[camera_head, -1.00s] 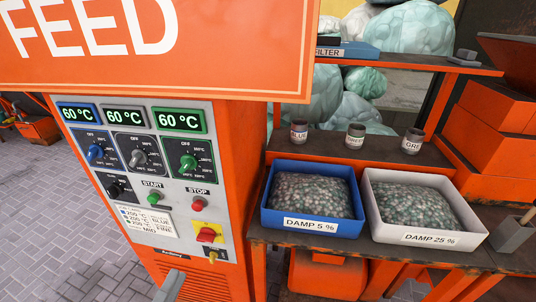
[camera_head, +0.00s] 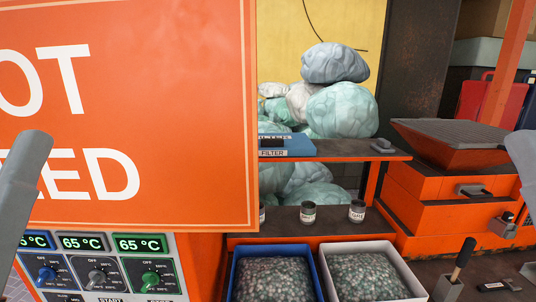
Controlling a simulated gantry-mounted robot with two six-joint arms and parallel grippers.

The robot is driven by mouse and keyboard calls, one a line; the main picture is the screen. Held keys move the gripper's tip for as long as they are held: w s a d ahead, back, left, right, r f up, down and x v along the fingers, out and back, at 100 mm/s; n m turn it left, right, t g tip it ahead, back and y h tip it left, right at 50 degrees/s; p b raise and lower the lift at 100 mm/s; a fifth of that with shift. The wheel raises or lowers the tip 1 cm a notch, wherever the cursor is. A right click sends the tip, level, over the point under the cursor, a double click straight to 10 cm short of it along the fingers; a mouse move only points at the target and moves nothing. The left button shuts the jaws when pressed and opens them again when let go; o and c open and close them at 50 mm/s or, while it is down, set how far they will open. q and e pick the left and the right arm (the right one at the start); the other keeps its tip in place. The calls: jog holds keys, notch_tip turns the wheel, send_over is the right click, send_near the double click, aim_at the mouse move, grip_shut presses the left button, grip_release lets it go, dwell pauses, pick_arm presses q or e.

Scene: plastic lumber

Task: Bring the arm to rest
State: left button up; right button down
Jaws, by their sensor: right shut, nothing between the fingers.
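A grey part of my right arm (camera_head: 525,160) shows at the right edge of the head view, cut off by the frame. My right gripper is shut and empty, but its fingertips are hard to make out at that edge. A grey link of my left arm (camera_head: 22,190) stands up at the left edge, in front of the sign; no left fingertips show. Both grey parts look clear of the bins and shelf.
An orange sign (camera_head: 170,30) fills the left, above dials and displays reading 65 °C. A blue bin (camera_head: 240,262) and a white bin (camera_head: 385,247) hold flakes. Cups (camera_head: 308,214) stand behind them. An orange hopper (camera_head: 450,150) and a dark pot with a handle (camera_head: 450,285) are at right.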

notch_tip(320, 180, up, 33)
jog(key=p, duration=2.9)
jog(key=shift+f+p, duration=0.2)
jog(key=shift+p, duration=0.2)
